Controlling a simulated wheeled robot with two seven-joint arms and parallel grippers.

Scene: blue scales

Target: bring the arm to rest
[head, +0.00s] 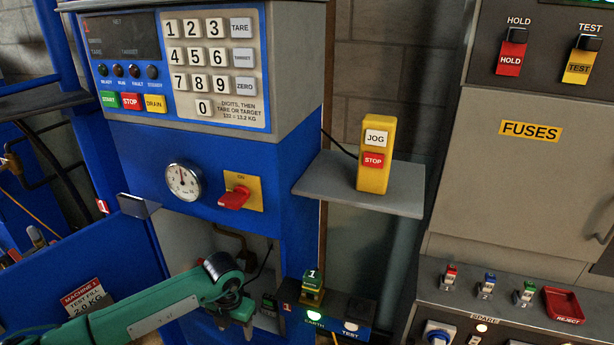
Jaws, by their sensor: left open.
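My green left arm comes in from the lower left and bends down at a dark joint. My left gripper (254,318) is at its end, low in front of the opening under the blue scale cabinet (140,160). It is small and dark here, with its fingers apart and nothing seen between them. It is left of the small lamp box (316,318) marked EARTH and TEST, which has a green and yellow plug (312,288) labelled 1 standing on it. I cannot tell whether the gripper touches anything. My right gripper is not in view.
A grey shelf (400,200) holds a yellow JOG/STOP box (376,155). The cabinet carries a keypad (210,65), a gauge (183,182) and a red switch (234,197). The grey fuse cabinet (530,190) stands at right, with a red REJECT tray (564,306) on the ledge below.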

